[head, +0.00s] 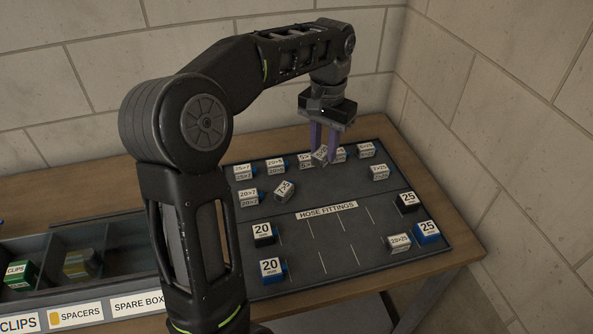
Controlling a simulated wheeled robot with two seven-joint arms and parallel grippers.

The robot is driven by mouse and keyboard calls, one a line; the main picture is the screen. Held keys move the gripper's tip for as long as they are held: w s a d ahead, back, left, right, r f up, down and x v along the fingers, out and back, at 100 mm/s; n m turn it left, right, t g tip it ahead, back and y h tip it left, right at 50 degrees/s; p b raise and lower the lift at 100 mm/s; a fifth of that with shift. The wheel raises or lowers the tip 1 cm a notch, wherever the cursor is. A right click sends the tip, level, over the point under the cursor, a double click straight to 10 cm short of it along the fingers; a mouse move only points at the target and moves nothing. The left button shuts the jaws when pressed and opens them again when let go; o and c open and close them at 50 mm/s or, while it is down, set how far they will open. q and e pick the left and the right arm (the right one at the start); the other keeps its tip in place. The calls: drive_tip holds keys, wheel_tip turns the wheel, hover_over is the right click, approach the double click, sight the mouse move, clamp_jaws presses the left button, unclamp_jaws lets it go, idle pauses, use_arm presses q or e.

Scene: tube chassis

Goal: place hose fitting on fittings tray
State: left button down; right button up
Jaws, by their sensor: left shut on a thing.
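My left gripper (322,158) reaches down over the back of the dark tray (330,245), whose strip reads "HOSE FITTINGS" (327,210). Its purple fingers are shut on a small white-labelled fitting (320,155), which looks tilted. I cannot tell whether it touches the tray or the fittings behind it. Several labelled fittings stand in the back row, such as one at the left (243,171) and one at the right (366,150). Another fitting (283,191) sits turned at an angle in front of that row. My right gripper is not in view.
Black and blue "20" blocks (263,234) stand at the tray's left, "25" blocks (427,233) at its right. A small fitting (399,243) lies near the front right. The tray's front middle is clear. A divided box (105,245) stands at the left.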

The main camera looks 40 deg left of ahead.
use_arm(q)
drive_tip(key=shift+a+r+n, duration=0.2)
drive_tip(key=shift+a+n, duration=0.2)
drive_tip(key=shift+s, duration=0.1)
hover_over(318, 188)
drive_tip(key=shift+f, duration=3.15)
drive_tip(key=shift+f+p, duration=0.35)
drive_tip(key=shift+f, duration=1.5)
drive_tip(key=shift+f, duration=0.2)
drive_tip(key=c, duration=1.1)
unclamp_jaws()
drive_tip(key=shift+c, duration=0.2)
